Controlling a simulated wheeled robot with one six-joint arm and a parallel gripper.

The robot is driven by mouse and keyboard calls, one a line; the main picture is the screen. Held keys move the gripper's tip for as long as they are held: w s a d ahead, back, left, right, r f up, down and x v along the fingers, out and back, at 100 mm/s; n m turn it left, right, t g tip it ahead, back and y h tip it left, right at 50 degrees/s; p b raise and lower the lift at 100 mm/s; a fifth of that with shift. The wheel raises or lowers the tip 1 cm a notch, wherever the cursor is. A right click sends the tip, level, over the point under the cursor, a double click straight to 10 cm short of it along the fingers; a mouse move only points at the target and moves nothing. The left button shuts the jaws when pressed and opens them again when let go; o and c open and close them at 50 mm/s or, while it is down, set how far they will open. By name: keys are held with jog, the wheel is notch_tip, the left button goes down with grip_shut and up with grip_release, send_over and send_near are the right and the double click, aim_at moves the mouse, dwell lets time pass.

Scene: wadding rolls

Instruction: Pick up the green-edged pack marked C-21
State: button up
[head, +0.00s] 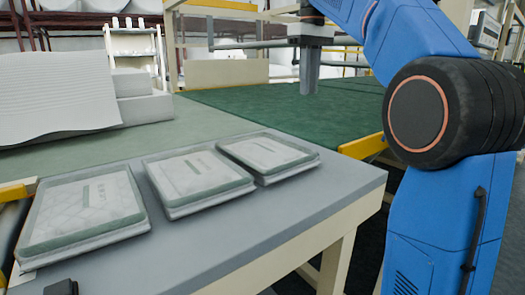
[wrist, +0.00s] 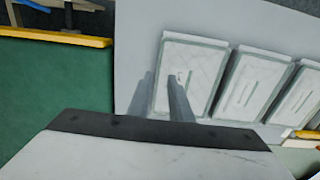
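Each has a small printed marking, too small to read, so I cannot tell which is C-21. My gripper (head: 309,85) hangs in the air beyond the table, fingers down and empty. In the wrist view my gripper (wrist: 161,82) shows two fingers apart, overlapping the view of the nearest pack (wrist: 192,72). The other packs (wrist: 247,84) (wrist: 301,98) lie to its right.
The grey table (head: 225,240) has bare room along its front edge. A green surface (head: 240,112) stretches behind it. White wadding (head: 55,95) stands at the back left. A yellow bar (head: 363,146) lies beyond the table's right end.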

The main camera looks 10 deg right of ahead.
notch_tip(320, 180, down, 12)
jog(key=shift+w+r, duration=0.1)
jog(key=shift+w, duration=0.05)
jog(key=shift+a+f, duration=0.1)
jog(key=shift+f, duration=2.65)
grip_shut()
